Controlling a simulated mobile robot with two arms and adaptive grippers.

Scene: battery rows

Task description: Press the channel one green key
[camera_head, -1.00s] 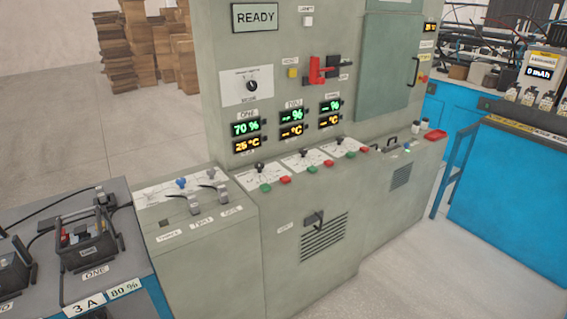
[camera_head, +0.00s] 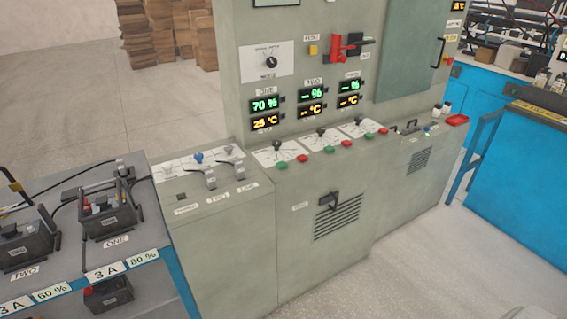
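The channel one green key (camera_head: 282,166) is a small green button on the sloped ledge of the grey cabinet (camera_head: 250,235). It is the leftmost green key, with a red key (camera_head: 303,158) just to its right. Above it is a dial plate with a black knob (camera_head: 278,145). The channel ONE display (camera_head: 265,103) reads 70 % in green, with 25 °C in orange below. Nothing covers the green key. Neither of my grippers shows in the head view.
Further right on the ledge are the second green key (camera_head: 329,149) and third green key (camera_head: 368,136), each beside a red one. Levers (camera_head: 235,168) stand on the lower cabinet to the left. A battery (camera_head: 106,220) sits on the left bench. The floor in front is clear.

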